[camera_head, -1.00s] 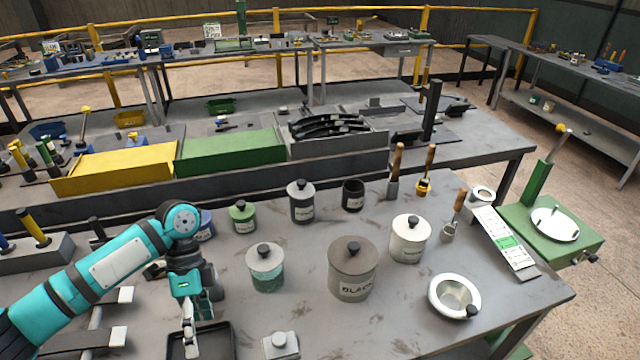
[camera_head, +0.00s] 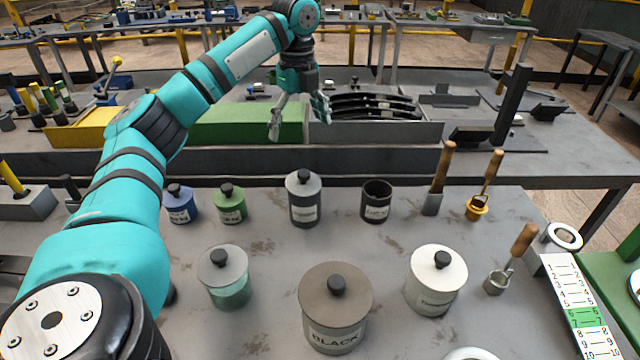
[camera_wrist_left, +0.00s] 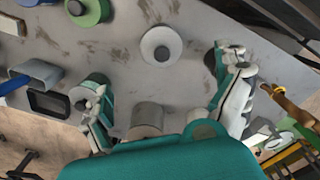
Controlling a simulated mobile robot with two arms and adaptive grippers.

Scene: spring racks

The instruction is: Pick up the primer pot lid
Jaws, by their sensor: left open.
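Several lidded pots stand on the near bench. A dark grey pot (camera_head: 304,212) carries a grey lid (camera_head: 304,181) with a black knob; its label is too small to read, so I cannot confirm which pot is the primer one. My left gripper (camera_head: 298,122) hangs fingers down, open and empty, above and behind that pot in the head view. In the left wrist view, a pale round lid with a grey knob (camera_wrist_left: 161,48) shows beyond the spread fingers. My right gripper is not in view.
Blue (camera_head: 180,206), green (camera_head: 230,206), teal-bodied (camera_head: 228,285), white (camera_head: 436,285) and BLACK-labelled (camera_head: 335,318) pots stand around. An open dark can (camera_head: 376,205) is to the right. A green bin (camera_head: 245,125) and a tray of black parts (camera_head: 375,125) lie behind.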

